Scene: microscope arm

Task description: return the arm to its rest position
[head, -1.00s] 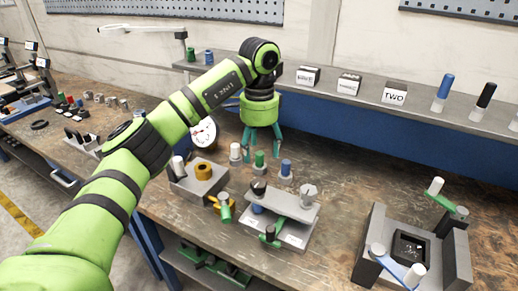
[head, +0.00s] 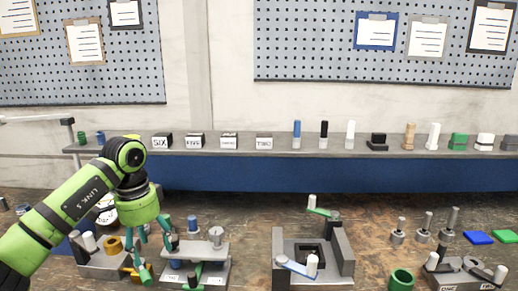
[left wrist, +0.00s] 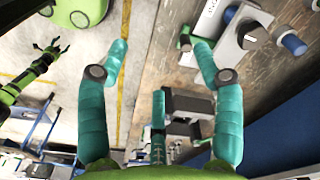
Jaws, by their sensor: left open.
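My left gripper (head: 154,258) has teal fingers, spread and empty, above the left part of the bench in the head view. It is beside a grey stepped fixture (head: 207,252) with a silver knob on top. In the left wrist view its fingertips (left wrist: 160,50) are wide apart with nothing between them. To the right in the head view, a grey block fixture (head: 340,262) holds a black square recess. A green arm with dark fingers (left wrist: 47,50), apparently my right, shows small in the left wrist view.
A grey block with a brass ring (head: 113,244) stands left of my gripper. A green ring (head: 401,279) and a peg block (head: 465,275) are at the front right. Labelled blocks and pegs line the back shelf (head: 285,147). Bare bench lies between the block fixture and several metal pegs.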

